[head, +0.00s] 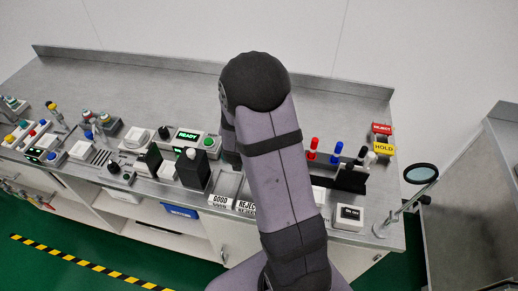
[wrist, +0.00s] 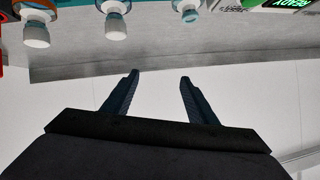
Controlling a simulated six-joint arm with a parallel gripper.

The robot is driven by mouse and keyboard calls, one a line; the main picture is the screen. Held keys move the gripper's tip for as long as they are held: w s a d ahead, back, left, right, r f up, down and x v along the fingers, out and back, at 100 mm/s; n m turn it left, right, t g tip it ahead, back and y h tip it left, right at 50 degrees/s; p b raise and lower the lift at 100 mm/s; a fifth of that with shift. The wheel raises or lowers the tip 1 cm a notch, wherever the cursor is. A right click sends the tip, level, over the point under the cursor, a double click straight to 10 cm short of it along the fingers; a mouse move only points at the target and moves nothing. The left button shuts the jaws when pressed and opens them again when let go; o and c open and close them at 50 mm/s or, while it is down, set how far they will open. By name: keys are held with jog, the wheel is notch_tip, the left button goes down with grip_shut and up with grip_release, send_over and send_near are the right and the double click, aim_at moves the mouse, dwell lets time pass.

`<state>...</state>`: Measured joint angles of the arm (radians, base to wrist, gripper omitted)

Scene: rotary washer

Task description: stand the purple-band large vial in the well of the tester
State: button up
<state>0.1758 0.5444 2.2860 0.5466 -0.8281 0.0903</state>
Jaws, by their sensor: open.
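My gripper (wrist: 159,76) shows in the wrist view with its two dark fingers apart and nothing between them. In the head view it is hidden behind my arm. I cannot make out a purple band on any vial in either view. A device with a lit green READY display (head: 187,135) stands mid-bench in the head view; the display also shows at the top right of the wrist view (wrist: 297,4). I cannot tell whether it is the tester, and no well is clearly visible.
Several white-ended pieces, one at the left (wrist: 36,35), line the wrist view's top edge, apart from my fingers. On the bench (head: 130,75) stand a dark upright box (head: 193,170), GOOD and REJECT trays, red markers (head: 312,148) and a magnifier (head: 420,173). The bench's back strip is clear.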

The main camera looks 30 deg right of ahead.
jog(key=s+f+n+g+y+b, duration=0.2)
jog(key=s+f+n+g+y, duration=0.1)
jog(key=s+n+g+y, duration=0.2)
jog(key=shift+s+d+f+n+g, duration=0.25)
jog(key=shift+s+g, duration=0.45)
jog(key=shift+s, duration=0.7)
jog(key=shift+a, duration=0.1)
jog(key=shift+p+x, duration=0.9)
jog(key=shift+x, duration=1.6)
jog(key=shift+w+a, duration=0.1)
jog(key=shift+w, duration=0.05)
jog(key=shift+r, duration=0.1)
jog(key=c, duration=1.3)
jog(key=shift+o, duration=0.2)
